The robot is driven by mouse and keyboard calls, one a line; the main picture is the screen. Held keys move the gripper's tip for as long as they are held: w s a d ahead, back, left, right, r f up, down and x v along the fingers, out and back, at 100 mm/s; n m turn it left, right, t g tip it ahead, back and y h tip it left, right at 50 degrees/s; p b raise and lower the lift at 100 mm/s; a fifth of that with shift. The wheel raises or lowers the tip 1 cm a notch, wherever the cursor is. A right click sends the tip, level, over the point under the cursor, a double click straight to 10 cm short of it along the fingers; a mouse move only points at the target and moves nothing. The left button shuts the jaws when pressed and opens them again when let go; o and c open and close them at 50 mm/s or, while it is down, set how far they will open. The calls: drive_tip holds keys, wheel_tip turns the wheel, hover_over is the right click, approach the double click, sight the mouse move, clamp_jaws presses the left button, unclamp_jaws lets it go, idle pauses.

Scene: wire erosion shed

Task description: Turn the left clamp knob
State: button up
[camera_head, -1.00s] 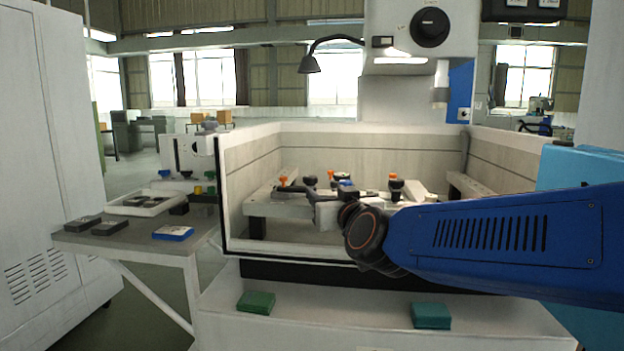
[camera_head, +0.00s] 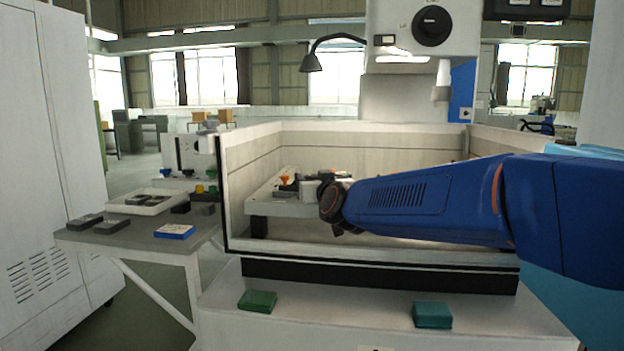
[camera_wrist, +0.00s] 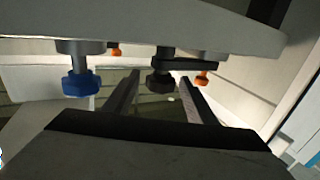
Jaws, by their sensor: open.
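In the wrist view, which seems upside down, my gripper (camera_wrist: 160,88) has its two dark fingers apart. A black clamp knob (camera_wrist: 160,83) shows between the fingertips, apparently not gripped; its depth relative to them is hard to judge. A blue knob (camera_wrist: 81,84) is to the left, and an orange knob (camera_wrist: 203,78) to the right, with another orange knob (camera_wrist: 115,50) farther back. In the head view an orange knob (camera_head: 284,180) shows at the left of the fixture; my arm hides most other clamps and the fingers. I cannot tell which knob is the left one.
The fixture table (camera_head: 270,208) stands inside a white-walled machine tank (camera_head: 380,141). The lamp (camera_head: 311,63) hangs above. A side table (camera_head: 140,240) at left bears a white tray (camera_head: 170,205) and small blocks. Green (camera_head: 258,301) and teal (camera_head: 432,315) blocks lie on the front ledge.

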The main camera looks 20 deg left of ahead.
drive_tip(key=shift+w+a, duration=0.2)
drive_tip(key=shift+w, duration=0.05)
drive_tip(key=shift+c, duration=0.2)
drive_tip(key=c, duration=1)
drive_tip(key=shift+m+t+h, duration=0.7)
drive_tip(key=shift+m+h, duration=0.2)
drive_tip(key=shift+h, duration=0.3)
drive_tip(key=m+t+h, duration=0.1)
drive_tip(key=m+h, duration=0.1)
drive_tip(key=h, duration=0.1)
drive_tip(key=m+t+h, duration=0.1)
drive_tip(key=m+h, duration=0.1)
drive_tip(key=h, duration=0.1)
drive_tip(key=shift+a+f+m+h, duration=0.1)
drive_tip(key=shift+a+m+h, duration=0.05)
drive_tip(key=shift+m+h, duration=0.2)
drive_tip(key=m+h, duration=0.2)
drive_tip(key=h, duration=0.1)
drive_tip(key=m+h, duration=0.2)
drive_tip(key=h, duration=0.2)
drive_tip(key=shift+g, duration=0.3)
drive_tip(key=shift+m+g+h, duration=1)
drive_tip(key=shift+m+h, duration=0.65)
drive_tip(key=shift+h, duration=0.5)
